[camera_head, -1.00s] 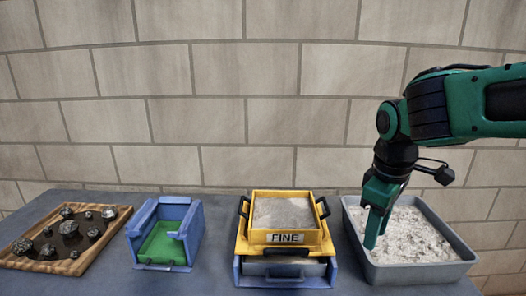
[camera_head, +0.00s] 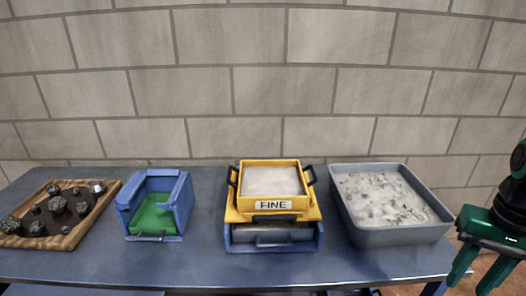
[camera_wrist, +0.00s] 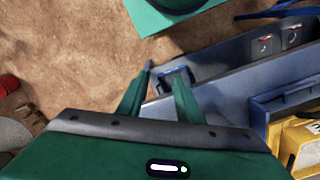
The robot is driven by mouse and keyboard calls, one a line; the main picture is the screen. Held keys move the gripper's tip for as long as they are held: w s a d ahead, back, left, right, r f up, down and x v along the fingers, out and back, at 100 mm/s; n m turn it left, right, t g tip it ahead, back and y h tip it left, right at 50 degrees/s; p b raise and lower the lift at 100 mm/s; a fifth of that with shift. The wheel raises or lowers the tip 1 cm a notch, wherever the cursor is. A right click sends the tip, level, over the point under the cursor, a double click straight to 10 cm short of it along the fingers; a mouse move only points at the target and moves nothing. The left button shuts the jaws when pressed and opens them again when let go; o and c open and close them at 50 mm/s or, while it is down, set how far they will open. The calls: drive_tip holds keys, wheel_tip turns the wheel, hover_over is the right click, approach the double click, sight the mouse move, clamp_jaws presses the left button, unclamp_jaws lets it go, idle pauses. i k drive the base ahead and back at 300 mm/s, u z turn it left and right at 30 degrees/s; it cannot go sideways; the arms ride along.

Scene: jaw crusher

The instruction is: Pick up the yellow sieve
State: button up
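The yellow sieve (camera_head: 237,207), labelled FINE and filled with pale grey powder (camera_head: 271,181), sits on a blue tray-like unit (camera_head: 230,241) in the middle of the table. It has a black handle on each side. My gripper (camera_head: 470,283) is at the far right edge in the head view, beyond the grey bin and well away from the sieve. Its two green fingers are apart with nothing between them. They also show in the wrist view (camera_wrist: 164,70), over the ground and a blue-grey structure.
A grey bin (camera_head: 401,236) of pale rubble stands right of the sieve. A blue box with a green floor (camera_head: 153,216) and a wooden tray (camera_head: 104,201) of dark rocks stand to the left. The table (camera_head: 210,266) has a clear front strip. A brick wall closes the back.

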sight(264, 186)
drive_tip(key=z, duration=0.35)
drive_tip(key=k, duration=1.5)
drive_tip(key=u, duration=0.35)
drive_tip(key=i, duration=1)
drive_tip(key=z, duration=0.1)
